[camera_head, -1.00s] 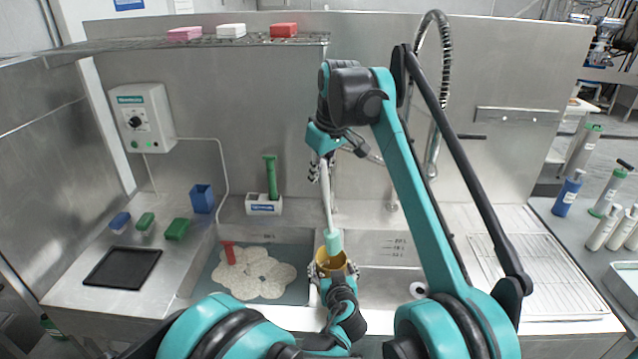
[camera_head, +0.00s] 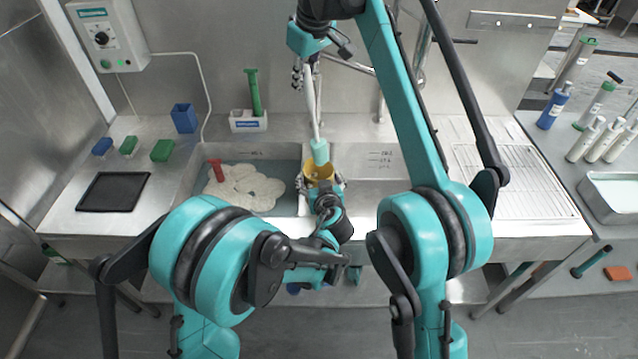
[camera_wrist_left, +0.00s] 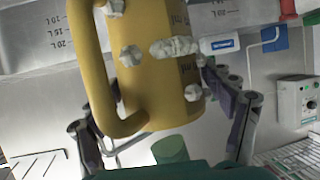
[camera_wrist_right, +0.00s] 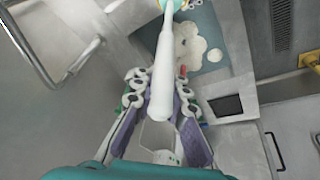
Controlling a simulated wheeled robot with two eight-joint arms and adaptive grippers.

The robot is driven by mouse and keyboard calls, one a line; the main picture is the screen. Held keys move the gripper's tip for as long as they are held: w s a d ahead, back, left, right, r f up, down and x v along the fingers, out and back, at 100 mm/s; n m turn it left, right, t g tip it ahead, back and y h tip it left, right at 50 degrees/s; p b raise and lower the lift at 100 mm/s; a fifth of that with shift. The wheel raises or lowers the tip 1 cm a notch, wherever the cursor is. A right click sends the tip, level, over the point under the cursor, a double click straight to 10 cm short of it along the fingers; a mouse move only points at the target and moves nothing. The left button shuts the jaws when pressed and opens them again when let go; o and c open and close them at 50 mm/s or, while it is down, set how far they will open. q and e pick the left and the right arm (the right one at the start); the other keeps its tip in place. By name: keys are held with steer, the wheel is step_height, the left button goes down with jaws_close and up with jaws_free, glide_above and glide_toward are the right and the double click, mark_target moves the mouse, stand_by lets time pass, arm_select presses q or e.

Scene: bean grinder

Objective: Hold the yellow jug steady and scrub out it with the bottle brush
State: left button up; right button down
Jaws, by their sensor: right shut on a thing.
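The yellow jug (camera_head: 311,173) is around the divider between the two sinks in the head view. In the left wrist view the jug (camera_wrist_left: 160,75) shows its handle and several whitish patches. My left gripper (camera_head: 321,186) has a finger on each side of the jug, apparently clamped on it; the fingertips are partly hidden. My right gripper (camera_head: 303,72) is shut on the white handle of the bottle brush (camera_head: 313,105), above the jug. The brush's mint-green head is at the jug's mouth; its lower end is hidden. The handle (camera_wrist_right: 161,80) also shows in the right wrist view.
The left sink holds grey water, foam (camera_head: 245,188) and a red-handled item (camera_head: 216,170). The right sink (camera_head: 370,165) looks empty. A green-handled tool (camera_head: 254,92) stands in a white holder behind. A black tray (camera_head: 113,192) lies left; a drying rack (camera_head: 515,180) is right.

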arm_select(q)
steer(key=shift+o, duration=1)
steer(key=v, duration=1.2)
steer(key=shift+s+f, duration=0.1)
